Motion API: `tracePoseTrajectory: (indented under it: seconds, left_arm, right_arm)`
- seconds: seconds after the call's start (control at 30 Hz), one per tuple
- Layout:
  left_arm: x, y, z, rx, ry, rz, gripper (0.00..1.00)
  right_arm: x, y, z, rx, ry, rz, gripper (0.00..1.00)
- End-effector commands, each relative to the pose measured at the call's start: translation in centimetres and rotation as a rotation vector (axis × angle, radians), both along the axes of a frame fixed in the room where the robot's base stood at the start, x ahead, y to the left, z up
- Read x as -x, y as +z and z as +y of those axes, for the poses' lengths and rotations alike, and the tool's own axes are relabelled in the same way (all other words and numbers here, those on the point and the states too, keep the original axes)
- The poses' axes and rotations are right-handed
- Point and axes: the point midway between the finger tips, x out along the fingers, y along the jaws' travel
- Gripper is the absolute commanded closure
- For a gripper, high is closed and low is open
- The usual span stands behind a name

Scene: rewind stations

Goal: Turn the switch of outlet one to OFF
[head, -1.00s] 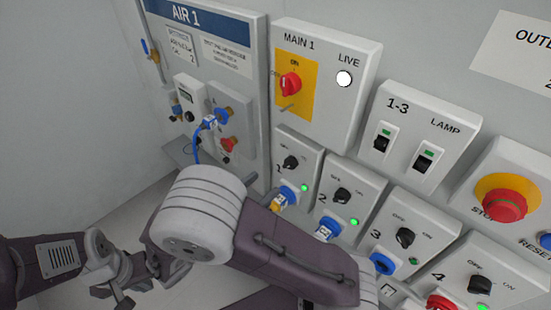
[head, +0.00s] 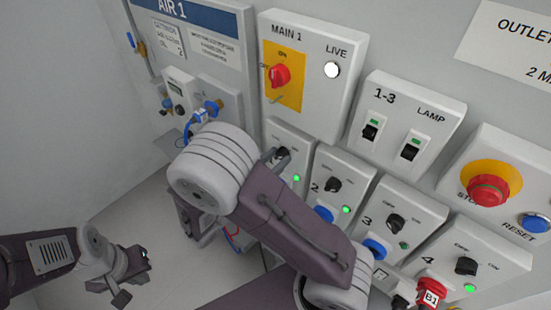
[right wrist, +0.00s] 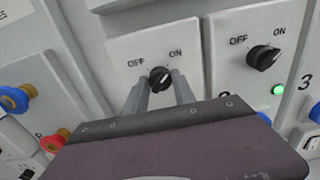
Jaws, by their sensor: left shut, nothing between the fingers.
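The outlet one panel (head: 294,140) is left in the row of grey outlet boxes in the head view, partly hidden by my right arm. Its green lamp (head: 297,178) is lit. In the right wrist view its black switch knob (right wrist: 160,78) sits below the OFF and ON labels, its pointer appearing tilted toward ON. My right gripper (right wrist: 161,80) has its two fingers apart, one on each side of this knob; contact is not clear. In the head view my right gripper (head: 272,155) is at the outlet one switch. My left gripper (head: 142,258) is shut and empty, low at the left, away from the panels.
Outlet two's switch (head: 333,185) and outlet three's switch (head: 396,224) are close on the right. The MAIN 1 box (head: 318,90) is above, with a red switch. A red stop button (head: 488,188) is further right. The AIR 1 board (head: 208,60) is on the left.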

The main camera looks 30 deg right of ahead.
Motion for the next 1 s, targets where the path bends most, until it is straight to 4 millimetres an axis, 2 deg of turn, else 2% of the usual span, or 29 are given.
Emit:
tracePoseTrajectory:
  seconds: [0.17,0.37,1.0]
  left_arm:
    - [0.0,0.2,0.0,0.000,0.000,0.000,1.00]
    - [0.0,1.7,0.0,0.000,0.000,0.000,1.00]
    - [0.0,10.1,0.0,0.000,0.000,0.000,1.00]
  right_arm:
    - [0.0,0.1,0.0,0.004,0.000,0.007,1.00]
    - [0.0,0.5,0.0,0.028,0.000,0.065,1.00]
    - [-0.1,0.6,0.1,0.242,0.000,0.582,1.00]
